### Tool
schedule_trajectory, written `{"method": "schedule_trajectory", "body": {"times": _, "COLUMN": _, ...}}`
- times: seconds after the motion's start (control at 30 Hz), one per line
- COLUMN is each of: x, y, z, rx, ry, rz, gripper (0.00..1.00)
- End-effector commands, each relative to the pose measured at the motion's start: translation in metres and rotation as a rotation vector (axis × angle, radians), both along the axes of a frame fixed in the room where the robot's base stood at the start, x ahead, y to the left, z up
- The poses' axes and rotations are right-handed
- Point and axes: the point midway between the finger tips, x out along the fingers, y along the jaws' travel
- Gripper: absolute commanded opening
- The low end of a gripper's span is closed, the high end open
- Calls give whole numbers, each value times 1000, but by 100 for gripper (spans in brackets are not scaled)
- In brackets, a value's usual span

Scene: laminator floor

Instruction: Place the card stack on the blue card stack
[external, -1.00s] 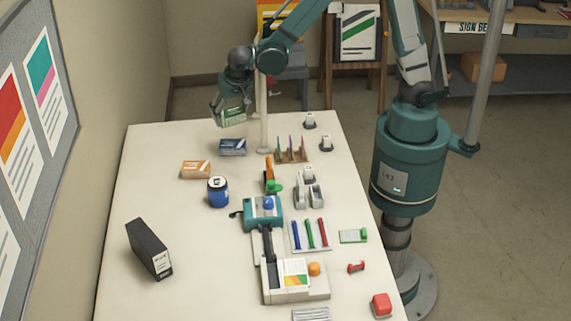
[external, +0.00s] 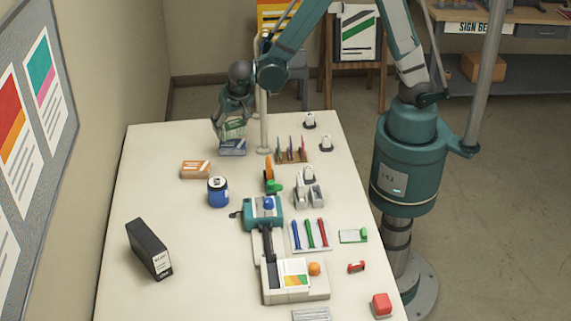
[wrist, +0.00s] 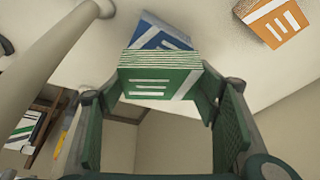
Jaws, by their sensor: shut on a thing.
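A green-and-white card stack (external: 232,129) is held between the fingers of my gripper (external: 231,132). It also shows large in the wrist view (wrist: 158,84), with my gripper's fingers on both sides. The blue card stack (external: 232,148) lies on the table directly below the held stack in the external view. In the wrist view the blue card stack (wrist: 160,38) shows just beyond the green one, partly hidden by it. I cannot tell whether the two stacks touch.
An orange card stack (external: 196,169) lies to the left, nearer the camera. A blue jar (external: 218,191) stands near it. A wooden rack (external: 291,154) and a thin upright pole (external: 263,110) are to the right. The table's left side is mostly clear.

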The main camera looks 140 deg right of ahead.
Motion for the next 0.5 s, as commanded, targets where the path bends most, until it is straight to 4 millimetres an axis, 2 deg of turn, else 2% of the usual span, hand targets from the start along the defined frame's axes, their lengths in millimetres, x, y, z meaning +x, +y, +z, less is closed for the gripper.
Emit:
{"method": "schedule_trajectory", "body": {"times": 0.17, "x": 0, "y": 0, "z": -8, "rx": 0, "ry": 0, "rz": 0, "gripper": 44}}
{"method": "schedule_trajectory", "body": {"times": 0.5, "x": 0, "y": 0, "z": -37, "rx": 0, "ry": 0, "rz": 0, "gripper": 44}}
